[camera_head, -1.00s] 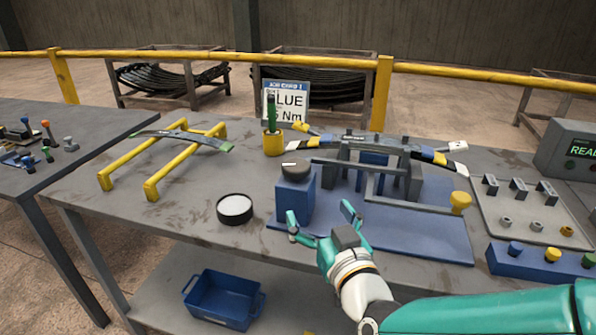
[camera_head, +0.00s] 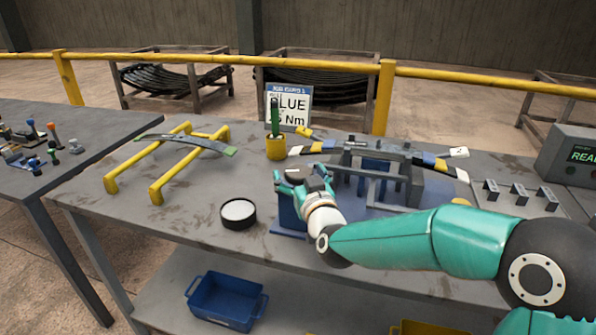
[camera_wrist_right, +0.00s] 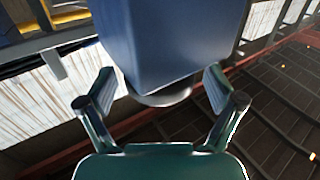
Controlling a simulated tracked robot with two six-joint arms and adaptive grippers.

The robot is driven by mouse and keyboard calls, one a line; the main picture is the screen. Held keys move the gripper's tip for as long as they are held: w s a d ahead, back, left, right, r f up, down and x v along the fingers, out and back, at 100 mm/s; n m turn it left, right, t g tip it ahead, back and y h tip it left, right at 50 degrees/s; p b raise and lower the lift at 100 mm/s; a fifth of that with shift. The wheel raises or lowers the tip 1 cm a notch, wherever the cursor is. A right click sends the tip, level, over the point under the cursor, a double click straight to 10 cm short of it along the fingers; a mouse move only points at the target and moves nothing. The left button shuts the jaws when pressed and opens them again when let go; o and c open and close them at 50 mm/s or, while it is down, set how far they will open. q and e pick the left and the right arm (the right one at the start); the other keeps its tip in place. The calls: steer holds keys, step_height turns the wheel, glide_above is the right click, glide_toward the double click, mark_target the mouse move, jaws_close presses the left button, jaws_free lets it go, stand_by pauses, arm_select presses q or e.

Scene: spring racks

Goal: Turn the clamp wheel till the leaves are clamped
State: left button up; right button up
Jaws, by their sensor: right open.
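The clamp wheel is a dark round knob on top of a blue block (camera_head: 290,210). In the head view my right gripper (camera_head: 301,177) mostly covers it. The leaves (camera_head: 378,149) are curved strips with yellow, blue and white bands. They lie across the grey clamp frame (camera_head: 408,190) behind and right of the wheel. My left gripper is not in view.
A yellow stand (camera_head: 156,190) carries another leaf at left. A round black-rimmed pot (camera_head: 238,213) sits left of the block. A yellow cup (camera_head: 276,148) and a job card (camera_head: 289,108) stand behind. A display box (camera_head: 570,153) is at right.

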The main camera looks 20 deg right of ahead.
steer(key=shift+w, duration=0.2)
steer(key=c, duration=1.2)
steer(key=shift+o, duration=0.2)
steer(key=shift+m+h, duration=0.3)
steer(key=shift+h, duration=0.1)
steer(key=m+h+p, duration=0.1)
steer(key=m+h, duration=0.1)
steer(key=h, duration=0.1)
steer(key=m+g+h+p, duration=0.1)
steer(key=m+h, duration=0.1)
steer(key=h, duration=0.1)
steer(key=shift+a+r+g+p, duration=0.1)
steer(key=shift+a+g+p, duration=0.1)
steer(key=shift+g+p, duration=0.15)
steer(key=m+g+h+p, duration=0.4)
steer(key=m+g+h, duration=0.2)
steer(key=h, duration=0.1)
steer(key=shift+h, duration=0.3)
steer(key=shift+p, duration=0.3)
